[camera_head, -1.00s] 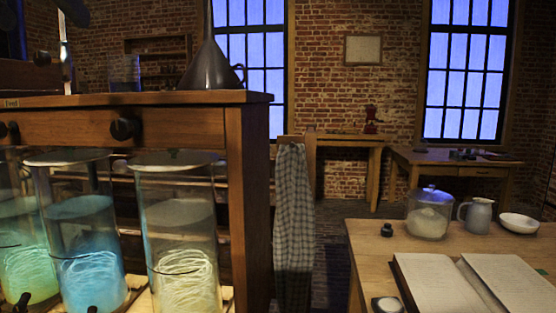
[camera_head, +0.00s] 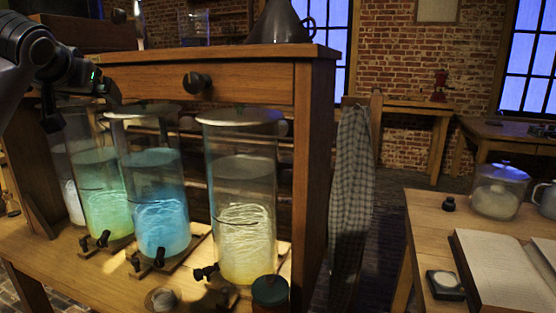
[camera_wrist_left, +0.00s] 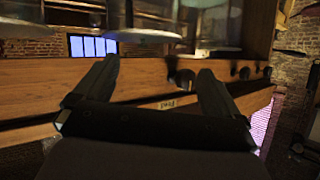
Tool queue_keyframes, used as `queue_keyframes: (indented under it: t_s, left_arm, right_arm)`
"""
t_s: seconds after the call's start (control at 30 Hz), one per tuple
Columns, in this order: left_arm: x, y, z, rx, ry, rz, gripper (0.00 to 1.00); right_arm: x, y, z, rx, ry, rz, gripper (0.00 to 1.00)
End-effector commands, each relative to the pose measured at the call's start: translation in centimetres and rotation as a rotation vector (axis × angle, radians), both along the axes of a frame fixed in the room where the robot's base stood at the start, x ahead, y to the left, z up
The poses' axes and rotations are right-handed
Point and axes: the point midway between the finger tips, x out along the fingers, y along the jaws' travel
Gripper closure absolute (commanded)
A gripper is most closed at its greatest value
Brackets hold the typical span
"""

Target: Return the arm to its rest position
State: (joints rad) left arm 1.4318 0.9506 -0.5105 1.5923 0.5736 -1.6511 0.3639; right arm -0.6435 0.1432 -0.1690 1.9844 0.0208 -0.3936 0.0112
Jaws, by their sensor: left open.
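My left gripper (camera_head: 80,104) shows at the left edge of the head view, in front of the wooden cabinet and near the left jars. In the left wrist view the two dark fingers of the left gripper (camera_wrist_left: 155,88) stand wide apart with nothing between them. Beyond them lies the wooden drawer front (camera_wrist_left: 140,75) with dark knobs. My right gripper is in neither view.
Glass jars stand under the cabinet, including a green one (camera_head: 103,195), a blue one (camera_head: 158,200) and a pale one (camera_head: 243,200). A funnel (camera_head: 281,24) stands on top. A table (camera_head: 425,225) at right holds an open book (camera_head: 500,265) and a lidded jar (camera_head: 498,190).

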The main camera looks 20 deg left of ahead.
Motion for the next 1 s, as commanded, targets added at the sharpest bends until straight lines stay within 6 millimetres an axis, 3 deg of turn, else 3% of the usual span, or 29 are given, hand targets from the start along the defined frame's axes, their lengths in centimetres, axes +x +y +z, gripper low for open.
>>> queue_keyframes:
  t_s: [0.03,0.2,0.47,0.77,1.0]
  left_arm:
    - [1.1,-0.2,-2.4,0.027,0.024,-0.015,0.02]
    - [3.5,-0.7,-9.3,0.114,0.076,-0.076,0.02]
    - [4.7,-2.0,-20.3,0.239,0.155,-0.192,0.02]
    - [2.5,-4.0,-32.8,0.361,0.244,-0.361,0.02]
    - [-2.0,-6.2,-41.8,0.434,0.308,-0.522,0.02]
  right_arm:
    - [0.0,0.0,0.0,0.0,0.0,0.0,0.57]
    - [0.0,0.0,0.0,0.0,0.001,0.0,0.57]
    - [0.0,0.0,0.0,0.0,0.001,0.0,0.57]
    - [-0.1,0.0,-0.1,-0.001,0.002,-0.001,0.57]
    - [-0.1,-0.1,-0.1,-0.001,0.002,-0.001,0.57]
